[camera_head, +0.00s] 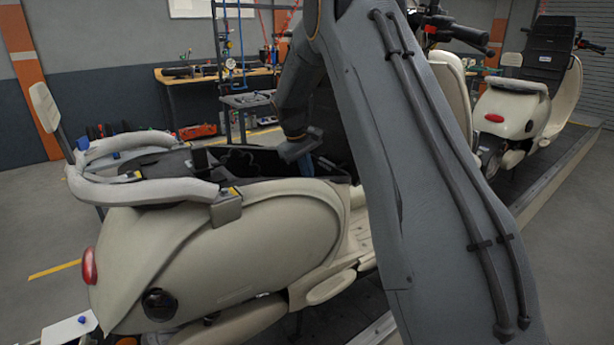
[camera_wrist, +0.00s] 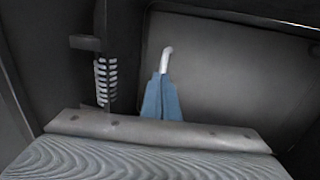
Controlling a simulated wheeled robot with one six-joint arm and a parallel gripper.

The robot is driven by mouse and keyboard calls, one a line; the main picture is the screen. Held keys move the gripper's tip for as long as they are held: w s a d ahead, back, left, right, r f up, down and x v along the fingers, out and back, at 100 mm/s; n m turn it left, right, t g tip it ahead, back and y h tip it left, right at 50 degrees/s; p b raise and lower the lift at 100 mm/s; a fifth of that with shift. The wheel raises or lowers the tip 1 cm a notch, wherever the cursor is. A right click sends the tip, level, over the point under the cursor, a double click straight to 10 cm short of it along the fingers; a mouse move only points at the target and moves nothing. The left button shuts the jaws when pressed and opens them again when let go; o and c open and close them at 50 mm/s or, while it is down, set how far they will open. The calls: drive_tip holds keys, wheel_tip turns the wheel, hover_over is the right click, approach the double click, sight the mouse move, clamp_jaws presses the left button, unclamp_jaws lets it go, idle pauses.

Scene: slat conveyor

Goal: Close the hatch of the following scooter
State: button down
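The near cream scooter (camera_head: 235,245) has its compartment (camera_head: 250,162) open under the grey rear rail. A dark upright panel (camera_head: 325,120), seemingly its raised hatch, shows partly behind my arm, which hides the rest. My gripper (camera_head: 296,150) is low over the front of the compartment. In the wrist view its blue fingers (camera_wrist: 162,98) are together. A pale bent rod (camera_wrist: 166,60) rises from their tips; I cannot tell whether they grip it. Behind is a flat dark grey panel (camera_wrist: 230,75), with a pale coil spring (camera_wrist: 105,80) to the left.
Another cream scooter (camera_head: 515,110) stands farther back on the right with its black panel (camera_head: 540,50) upright. The conveyor edge (camera_head: 555,170) runs diagonally at the right. A workbench (camera_head: 210,85) stands at the back. Floor at the left is mostly open.

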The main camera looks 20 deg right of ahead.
drive_tip(key=shift+s+d+f, duration=0.1)
drive_tip(key=shift+s+f, duration=0.05)
drive_tip(key=shift+f, duration=0.3)
